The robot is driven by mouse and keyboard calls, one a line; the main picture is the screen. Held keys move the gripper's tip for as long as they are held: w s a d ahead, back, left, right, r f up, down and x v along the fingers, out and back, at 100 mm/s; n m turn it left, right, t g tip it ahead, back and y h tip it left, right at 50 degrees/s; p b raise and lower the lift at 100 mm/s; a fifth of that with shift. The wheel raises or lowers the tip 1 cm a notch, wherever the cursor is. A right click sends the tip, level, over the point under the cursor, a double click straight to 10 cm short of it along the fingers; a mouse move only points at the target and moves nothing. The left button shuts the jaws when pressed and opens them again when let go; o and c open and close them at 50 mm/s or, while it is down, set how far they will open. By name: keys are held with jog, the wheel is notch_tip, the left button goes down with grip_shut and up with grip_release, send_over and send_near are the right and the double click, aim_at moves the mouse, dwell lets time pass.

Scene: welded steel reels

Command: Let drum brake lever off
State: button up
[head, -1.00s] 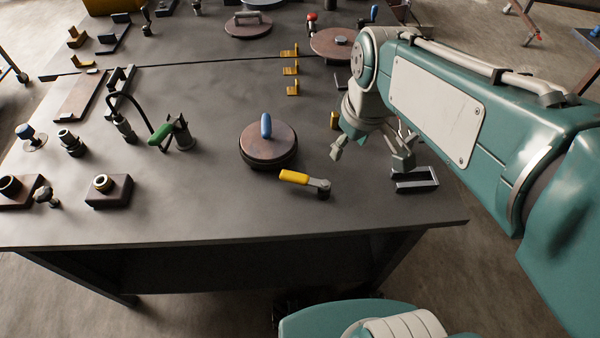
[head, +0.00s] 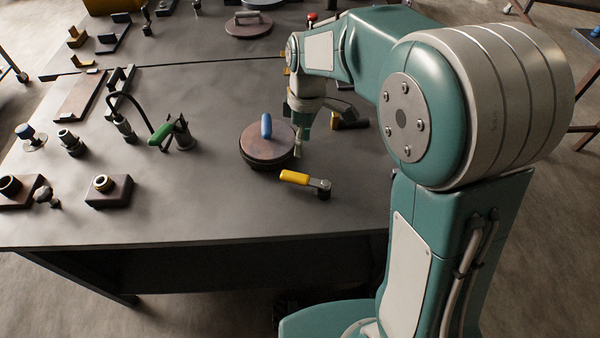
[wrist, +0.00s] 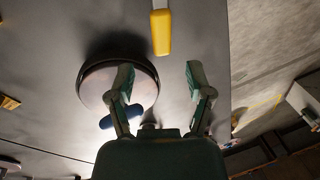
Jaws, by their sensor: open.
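A lever with a yellow handle (head: 295,177) lies flat at the table's front, its grey arm running right to a dark pivot (head: 323,190). Behind it to the left is a round brown drum (head: 252,151) with a blue knob (head: 267,125). My gripper (head: 302,150) points down just right of the drum and behind the lever. In the wrist view my gripper (wrist: 160,75) is open and empty, its fingers spread. The yellow handle (wrist: 161,33) shows beyond the fingertips, between them in line. The left finger overlaps the drum (wrist: 95,82) in the picture; contact cannot be told.
A green-handled clamp (head: 172,135) and several knobbed fittings stand on the left. A brown block with a ring (head: 108,190) sits at the front left. A dark piece with yellow (head: 348,119) is right of my gripper. The table (head: 215,205) is bare in front of the drum.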

aim_at(300, 175)
jog(key=f, duration=0.3)
jog(key=s+f, duration=0.1)
jog(key=f, duration=0.2)
jog(key=s+f, duration=0.1)
jog(key=f, duration=0.2)
jog(key=shift+a+f, duration=0.25)
jog(key=shift+a, duration=0.1)
